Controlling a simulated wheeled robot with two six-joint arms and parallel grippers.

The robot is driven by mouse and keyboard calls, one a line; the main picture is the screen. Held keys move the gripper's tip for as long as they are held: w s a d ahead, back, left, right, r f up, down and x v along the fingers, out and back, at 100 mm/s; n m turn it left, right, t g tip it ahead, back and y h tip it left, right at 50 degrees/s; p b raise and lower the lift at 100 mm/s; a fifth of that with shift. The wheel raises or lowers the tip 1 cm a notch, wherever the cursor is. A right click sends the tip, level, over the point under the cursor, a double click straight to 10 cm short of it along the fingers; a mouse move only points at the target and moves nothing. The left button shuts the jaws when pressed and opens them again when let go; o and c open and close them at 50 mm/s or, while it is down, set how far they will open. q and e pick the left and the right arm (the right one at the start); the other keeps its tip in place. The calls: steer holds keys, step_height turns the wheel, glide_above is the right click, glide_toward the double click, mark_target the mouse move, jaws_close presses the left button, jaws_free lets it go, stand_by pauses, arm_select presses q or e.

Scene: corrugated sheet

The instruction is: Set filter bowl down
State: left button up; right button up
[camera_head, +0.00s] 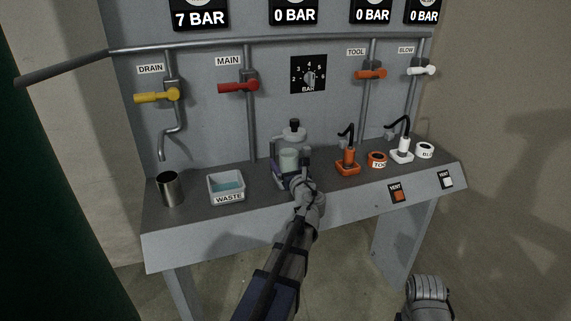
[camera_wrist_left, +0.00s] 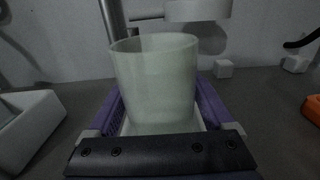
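The filter bowl (camera_head: 289,160) is a pale, translucent cup standing upright at the middle of the bench, below the grey filter head (camera_head: 293,134). In the left wrist view the bowl (camera_wrist_left: 158,85) is between the purple fingers, its open rim up and apart from the head (camera_wrist_left: 197,10). My left gripper (camera_head: 291,172) appears shut on the bowl from the front. Whether the bowl's base touches the bench is hidden by the gripper. A grey part of my right arm (camera_head: 429,294) shows at the lower right; its fingers cannot be made out.
The grey bench (camera_head: 253,192) holds a metal cup (camera_head: 169,189) and a waste tray (camera_head: 226,187) on the left. Orange (camera_head: 347,162) and white (camera_head: 401,151) tools with tape rolls stand on the right. Bare bench lies between tray and bowl.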

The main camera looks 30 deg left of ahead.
arm_select(q)
steer(key=shift+o, duration=0.9)
steer(key=shift+r, duration=0.25)
steer(key=v, duration=1.2)
steer(key=shift+s, duration=0.1)
